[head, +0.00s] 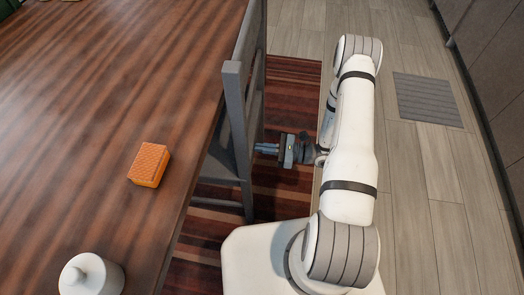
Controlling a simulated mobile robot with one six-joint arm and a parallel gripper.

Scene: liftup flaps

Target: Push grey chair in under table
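The grey chair (236,115) stands at the right edge of the wooden table (110,90). Its backrest faces right, toward my arm, and its near post rises above the table top. Part of the chair's left side is hidden by the table.
An orange block (149,165) and a white lidded jar (91,275) stand on the table. A striped red-brown rug (290,90) lies under the chair. A grey mat (427,99) lies on the wooden floor at right, near dark cabinets (490,60). The floor between is clear.

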